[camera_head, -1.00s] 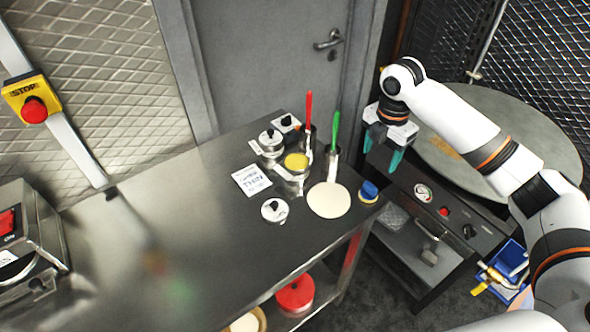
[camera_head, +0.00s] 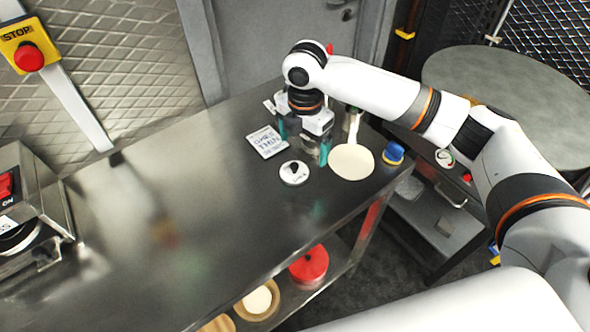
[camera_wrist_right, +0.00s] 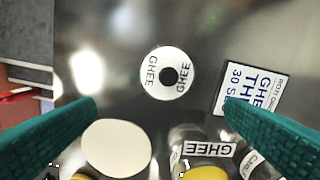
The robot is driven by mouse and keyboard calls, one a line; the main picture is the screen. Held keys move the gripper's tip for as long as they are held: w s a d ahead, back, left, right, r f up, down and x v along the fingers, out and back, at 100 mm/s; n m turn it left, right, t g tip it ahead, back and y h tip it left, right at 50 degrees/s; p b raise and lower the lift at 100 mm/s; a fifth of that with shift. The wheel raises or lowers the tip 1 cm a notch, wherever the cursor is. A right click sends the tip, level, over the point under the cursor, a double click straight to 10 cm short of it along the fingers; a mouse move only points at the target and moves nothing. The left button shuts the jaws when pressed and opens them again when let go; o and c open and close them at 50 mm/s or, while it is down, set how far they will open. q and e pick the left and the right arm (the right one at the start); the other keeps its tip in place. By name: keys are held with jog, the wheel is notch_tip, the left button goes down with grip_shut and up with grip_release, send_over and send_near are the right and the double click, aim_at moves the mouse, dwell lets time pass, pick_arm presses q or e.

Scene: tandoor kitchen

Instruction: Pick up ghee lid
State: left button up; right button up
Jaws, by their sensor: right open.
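The ghee lid (camera_head: 294,173) is a round white-silver disc with a black knob, lying flat on the steel counter. In the right wrist view the lid (camera_wrist_right: 153,88) shows "GHEE" printed twice, ahead of the fingertips. My right gripper (camera_head: 303,143) is open and empty, its teal fingers pointing down above the counter, just behind the lid. Its fingers also show in the wrist view (camera_wrist_right: 160,105), spread wide and not touching the lid. The open ghee jar (camera_wrist_right: 208,150), with yellow contents, stands near the gripper; in the head view my gripper hides it. My left gripper is not in view.
A white printed card (camera_head: 267,142) lies left of the lid. A pale flat round (camera_head: 352,162) lies to its right, with a blue-and-yellow object (camera_head: 393,154) beyond. The counter (camera_head: 150,250) left of the lid is mostly clear. A red-lidded pot (camera_head: 309,265) sits below.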

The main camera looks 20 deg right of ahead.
aim_at(296, 163)
jog(key=shift+a+f, duration=0.15)
jog(key=shift+f, duration=0.4)
jog(key=shift+w+a+f, duration=0.2)
jog(key=shift+a, duration=0.05)
jog(key=f, duration=0.1)
jog(key=f+p, duration=0.1)
jog(key=f, duration=0.2)
jog(key=shift+s+a+f, duration=0.1)
jog(key=shift+s+a, duration=0.1)
jog(key=shift+a, duration=0.2)
jog(key=shift+f, duration=0.55)
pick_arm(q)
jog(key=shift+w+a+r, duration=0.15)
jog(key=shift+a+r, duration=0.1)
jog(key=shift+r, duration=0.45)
